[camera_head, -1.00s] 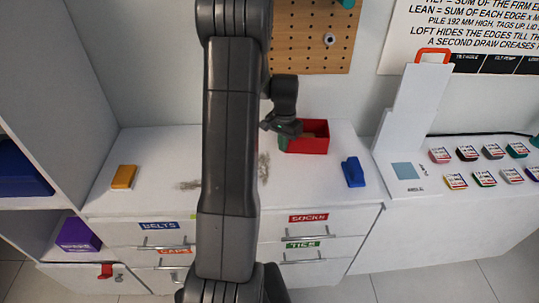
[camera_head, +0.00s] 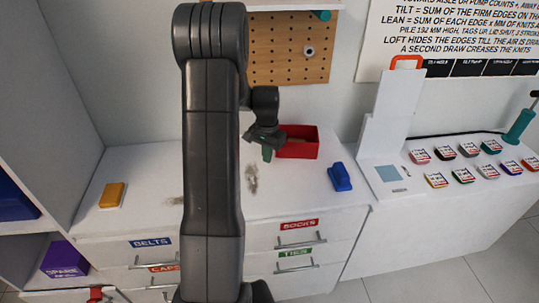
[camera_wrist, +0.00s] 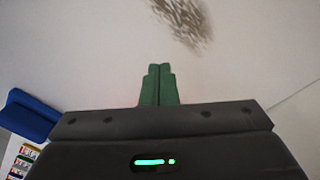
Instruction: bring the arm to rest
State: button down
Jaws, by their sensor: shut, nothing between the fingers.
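My gripper (camera_head: 267,153) hangs over the white dresser top (camera_head: 290,190), just left of the red bin (camera_head: 302,142). In the wrist view its two green fingers (camera_wrist: 158,86) are pressed together with nothing between them. The dresser top and a grey-brown speckled patch show past the fingertips in the wrist view. My arm crosses the middle of the head view from top to bottom and hides part of the dresser.
A blue object (camera_head: 340,177) stands right of the bin and a yellow block (camera_head: 112,195) lies at the left. Speckled dust patches (camera_head: 252,179) lie on the dresser top. Several small labelled tins (camera_head: 468,150) stand on the right counter. A pegboard (camera_head: 290,45) is behind.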

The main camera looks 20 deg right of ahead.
notch_tip(320, 180, up, 9)
jog(key=shift+w+d+r, duration=0.2)
jog(key=shift+d, duration=0.1)
